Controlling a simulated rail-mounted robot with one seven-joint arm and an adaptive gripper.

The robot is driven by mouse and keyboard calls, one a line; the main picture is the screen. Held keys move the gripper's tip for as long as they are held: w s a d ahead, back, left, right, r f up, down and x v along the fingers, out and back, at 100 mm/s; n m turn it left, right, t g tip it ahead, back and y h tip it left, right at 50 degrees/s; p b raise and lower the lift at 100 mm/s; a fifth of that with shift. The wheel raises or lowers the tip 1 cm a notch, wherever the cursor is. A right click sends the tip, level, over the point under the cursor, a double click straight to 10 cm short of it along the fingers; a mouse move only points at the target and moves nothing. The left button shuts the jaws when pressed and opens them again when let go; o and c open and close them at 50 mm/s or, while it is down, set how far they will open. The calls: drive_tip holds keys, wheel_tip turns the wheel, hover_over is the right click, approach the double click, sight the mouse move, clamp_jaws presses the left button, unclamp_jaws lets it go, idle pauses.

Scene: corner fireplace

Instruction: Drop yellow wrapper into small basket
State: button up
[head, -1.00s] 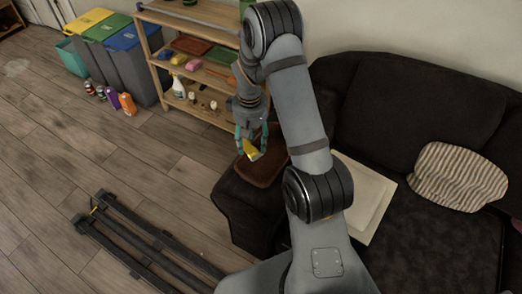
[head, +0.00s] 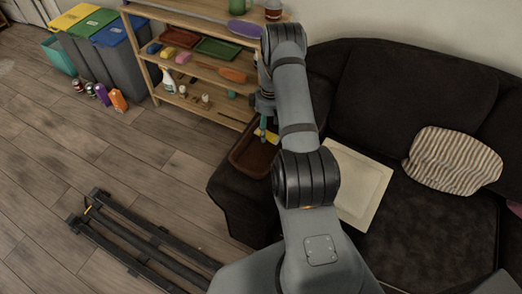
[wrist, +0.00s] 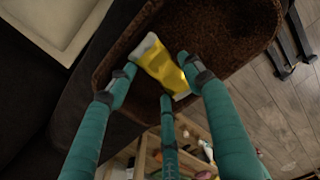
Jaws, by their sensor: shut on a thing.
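The yellow wrapper (wrist: 162,66), with white ends, is held between the teal fingers of my gripper (wrist: 158,72) in the wrist view. In the head view the wrapper (head: 269,136) is a small yellow patch under my gripper (head: 263,128), partly hidden by my arm. A shallow brown basket (head: 245,162) with a raised rim rests on the sofa's left arm. The wrist view shows its brown textured inside (wrist: 225,35) behind the wrapper. The wrapper appears above the basket's back right part; I cannot tell the height gap.
The dark sofa (head: 420,105) carries a cream square tray (head: 357,185) and a striped pillow (head: 455,160). A wooden shelf (head: 205,80) with several items stands behind the basket. Recycling bins (head: 105,50) stand at the far left. The wooden floor (head: 130,165) between is mostly clear.

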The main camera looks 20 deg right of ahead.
drive_tip(key=shift+f, duration=0.45)
drive_tip(key=o, duration=0.7)
drive_tip(key=shift+o, duration=0.4)
drive_tip(key=shift+r, duration=0.1)
wheel_tip(320, 180, up, 12)
